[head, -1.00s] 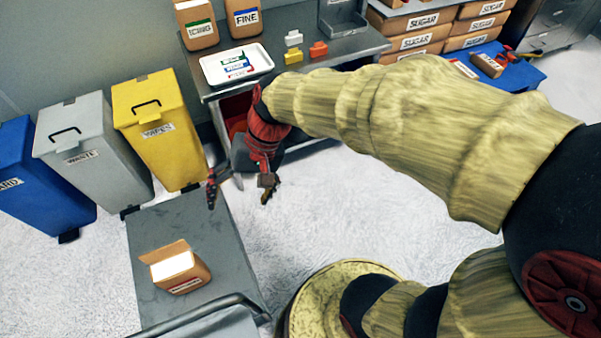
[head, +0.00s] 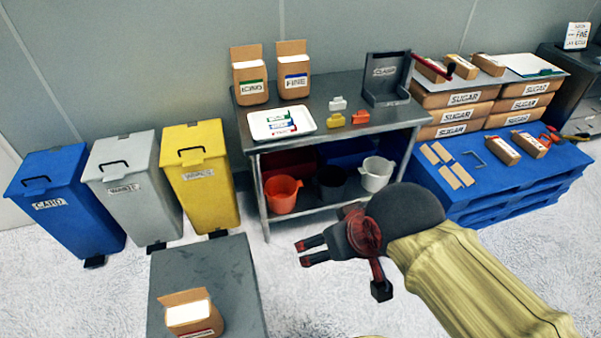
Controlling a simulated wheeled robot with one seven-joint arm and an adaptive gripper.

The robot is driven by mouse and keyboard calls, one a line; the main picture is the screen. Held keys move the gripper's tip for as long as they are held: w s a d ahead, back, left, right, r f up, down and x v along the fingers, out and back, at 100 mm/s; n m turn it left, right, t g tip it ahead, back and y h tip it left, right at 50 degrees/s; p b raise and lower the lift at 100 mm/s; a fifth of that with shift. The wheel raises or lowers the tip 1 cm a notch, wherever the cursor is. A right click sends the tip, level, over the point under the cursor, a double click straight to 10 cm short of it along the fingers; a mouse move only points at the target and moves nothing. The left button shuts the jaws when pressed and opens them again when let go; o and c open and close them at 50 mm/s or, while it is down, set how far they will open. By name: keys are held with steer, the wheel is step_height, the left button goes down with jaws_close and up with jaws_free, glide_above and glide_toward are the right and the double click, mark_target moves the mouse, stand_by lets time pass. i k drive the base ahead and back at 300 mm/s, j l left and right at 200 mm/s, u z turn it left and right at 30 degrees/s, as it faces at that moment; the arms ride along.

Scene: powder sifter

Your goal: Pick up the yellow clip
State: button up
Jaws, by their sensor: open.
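The yellow clip (head: 336,120) lies on the grey metal table (head: 240,128), in front of a white clip (head: 338,103) and left of an orange clip (head: 361,117). Nothing covers it. My gripper (head: 303,253) is open and empty, in front of the table and lower in the picture than the tabletop. Its fingers point left, well apart from the clips.
A white tray (head: 257,128) with coloured labelled items is left of the clips. Two cartons stand behind it, and a grey stand (head: 372,82) is to the right. Buckets sit on the lower shelf. A grey cart (head: 205,262) with an open box is at front left.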

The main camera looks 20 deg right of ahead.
mark_target(337, 120)
steer(key=u, duration=1.3)
steer(key=k+l, duration=0.15)
steer(key=l, duration=0.25)
steer(key=k+l, duration=0.1)
steer(key=l, duration=0.3)
steer(key=i+l+z, duration=0.1)
steer(key=l, duration=0.3)
steer(key=i+l, duration=0.15)
steer(key=l, duration=0.2)
steer(key=i+l+z, duration=0.15)
steer(key=l, duration=0.2)
steer(key=i+l+z, duration=0.1)
steer(key=l, duration=0.25)
steer(key=i+l, duration=0.45)
steer(key=i, duration=0.2)
steer(key=l+z, duration=0.05)
